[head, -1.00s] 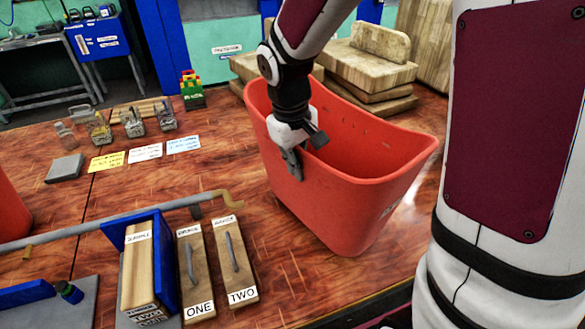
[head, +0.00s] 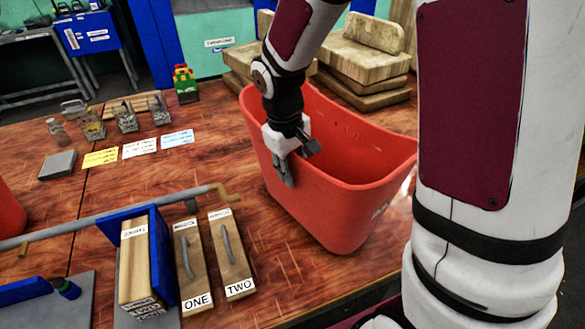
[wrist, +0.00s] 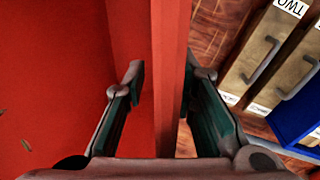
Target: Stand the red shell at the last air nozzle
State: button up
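The red shell (head: 330,205) is a tall, open-topped red bin standing upright on the wooden table, right of centre. My gripper (head: 287,172) is at its near left rim, pointing down. In the wrist view my gripper (wrist: 167,78) is open, with the shell's wall (wrist: 170,110) between its two fingers. Gaps show beside the wall, so the fingers do not look closed on it. A grey pipe (head: 120,215) with a brass bent end (head: 224,191) runs across the table left of the shell. I cannot tell which part is the last air nozzle.
Wooden blocks marked ONE (head: 190,265) and TWO (head: 230,255) lie near the shell, beside a blue press (head: 160,260). Coloured cards (head: 139,148) and jars lie farther back. Wooden boards (head: 365,70) are stacked behind the shell. Another red object (head: 8,212) is cut off at left.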

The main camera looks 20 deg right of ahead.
notch_tip(320, 180, up, 11)
jog(key=a, duration=0.1)
jog(key=s+r+m+t, duration=0.1)
jog(key=s+r, duration=0.3)
jog(key=s, duration=0.5)
jog(key=s+d+r+m+t+y, duration=0.1)
jog(key=s+r+t, duration=0.3)
jog(key=s, duration=0.5)
jog(key=shift+m, duration=0.8)
